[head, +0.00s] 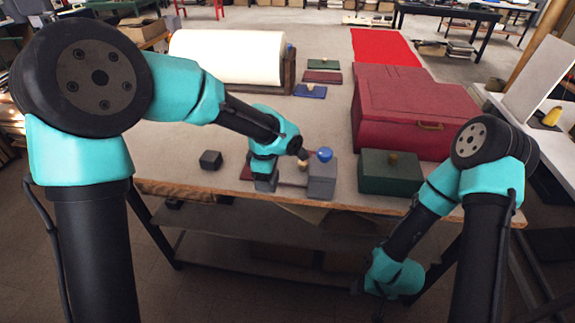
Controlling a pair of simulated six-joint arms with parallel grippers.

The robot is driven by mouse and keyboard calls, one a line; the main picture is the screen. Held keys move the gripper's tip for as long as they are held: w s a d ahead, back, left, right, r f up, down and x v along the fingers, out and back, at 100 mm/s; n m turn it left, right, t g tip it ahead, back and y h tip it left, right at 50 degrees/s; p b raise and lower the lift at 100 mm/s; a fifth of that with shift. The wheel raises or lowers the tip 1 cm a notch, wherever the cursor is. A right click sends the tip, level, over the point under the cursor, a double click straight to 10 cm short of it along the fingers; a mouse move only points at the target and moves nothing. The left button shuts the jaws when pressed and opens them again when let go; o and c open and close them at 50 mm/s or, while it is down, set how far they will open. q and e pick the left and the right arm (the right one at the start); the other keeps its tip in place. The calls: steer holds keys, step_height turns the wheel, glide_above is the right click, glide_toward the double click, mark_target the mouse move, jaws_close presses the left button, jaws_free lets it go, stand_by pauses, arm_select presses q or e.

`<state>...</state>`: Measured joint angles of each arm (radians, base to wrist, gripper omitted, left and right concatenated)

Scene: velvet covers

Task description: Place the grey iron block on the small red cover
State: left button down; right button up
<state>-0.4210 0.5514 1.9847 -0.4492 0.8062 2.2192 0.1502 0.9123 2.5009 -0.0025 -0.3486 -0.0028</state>
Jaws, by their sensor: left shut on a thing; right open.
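My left gripper (265,176) points down at the table's front middle and is shut on a small grey block (265,185), mostly hidden by the teal gripper. A dark red patch, likely the small red cover (246,173), shows just left of and behind the block. Whether the block touches it is hard to tell. My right gripper (378,289) hangs low in front of the table edge, apart from all objects, and is open.
A black block (210,160) stands to the left. A grey box (322,180) with a blue ball (324,155), a green box (390,173) and a large red case (400,115) stand right. A white roll (228,57) and small coloured covers (322,77) lie behind. The table's middle is clear.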

arm_select(q)
steer(key=shift+s, duration=0.1)
stand_by(0.3)
steer(key=w+a, duration=0.1)
steer(key=w, duration=0.4)
steer(key=w+f, duration=0.1)
steer(key=w, duration=0.4)
steer(key=w+a, duration=0.1)
steer(key=w, duration=0.4)
steer(key=shift+w+a+f, duration=0.1)
steer(key=shift+a+f, duration=0.05)
steer(key=shift+a, duration=0.15)
steer(key=shift+w, duration=0.3)
steer(key=shift+f, duration=1.8)
steer(key=shift+f, duration=0.15)
steer(key=shift+c, duration=1)
jaws_free()
